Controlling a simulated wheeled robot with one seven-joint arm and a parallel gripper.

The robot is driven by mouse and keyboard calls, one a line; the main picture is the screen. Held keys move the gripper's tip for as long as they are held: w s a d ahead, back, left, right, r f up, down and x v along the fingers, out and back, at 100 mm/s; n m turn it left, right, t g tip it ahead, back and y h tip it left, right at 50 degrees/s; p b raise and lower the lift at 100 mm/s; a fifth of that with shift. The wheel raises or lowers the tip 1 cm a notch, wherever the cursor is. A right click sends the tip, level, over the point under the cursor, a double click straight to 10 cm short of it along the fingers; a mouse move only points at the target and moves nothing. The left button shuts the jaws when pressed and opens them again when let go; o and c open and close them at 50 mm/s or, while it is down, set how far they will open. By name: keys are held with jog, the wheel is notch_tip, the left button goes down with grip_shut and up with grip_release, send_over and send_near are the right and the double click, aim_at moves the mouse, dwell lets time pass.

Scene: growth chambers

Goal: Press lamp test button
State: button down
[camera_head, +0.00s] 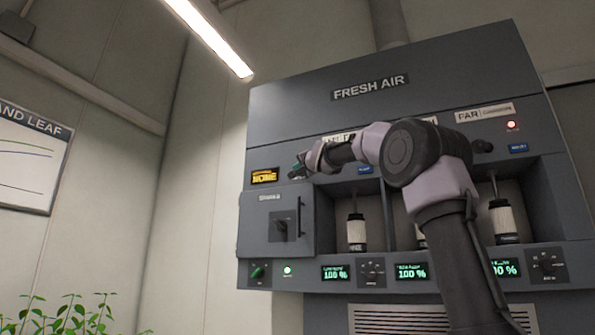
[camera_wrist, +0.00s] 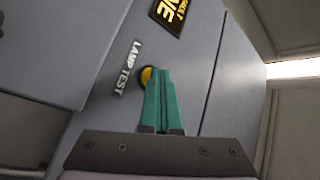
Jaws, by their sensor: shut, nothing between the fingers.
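The lamp test button is a yellow round button (camera_wrist: 147,75) on the grey panel in the wrist view, beside the white LAMP TEST label (camera_wrist: 127,68). My gripper (camera_wrist: 162,72) is shut and empty, its green fingertips together. The tips overlap the button in the picture and hide part of it; I cannot tell whether they touch it. In the head view my gripper (camera_head: 296,170) is at the left part of the FRESH AIR cabinet (camera_head: 290,112), just right of the small amber display (camera_head: 265,176). The button is hidden there.
Below my gripper is a closed door (camera_head: 260,235) with a handle and a dark knob. White cylinders (camera_head: 356,232) stand in open bays to the right. A red lamp (camera_head: 511,125) glows at upper right.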

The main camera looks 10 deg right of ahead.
jog(key=shift+s+a, duration=0.4)
jog(key=shift+s, duration=0.25)
jog(key=shift+f, duration=0.1)
dwell(0.7)
jog(key=s+d+f+n+g, duration=0.2)
jog(key=s+f+g, duration=0.4)
jog(key=s+f, duration=1.4)
jog(key=s+d+f+n+g, duration=0.2)
jog(key=s+f+g, duration=0.5)
jog(key=s+f, duration=1.3)
notch_tip(320, 180, down, 8)
jog(key=shift+d+r+n+h, duration=0.1)
jog(key=shift+d+n+h, duration=0.25)
jog(key=shift+n, duration=0.55)
jog(key=shift+s, duration=0.1)
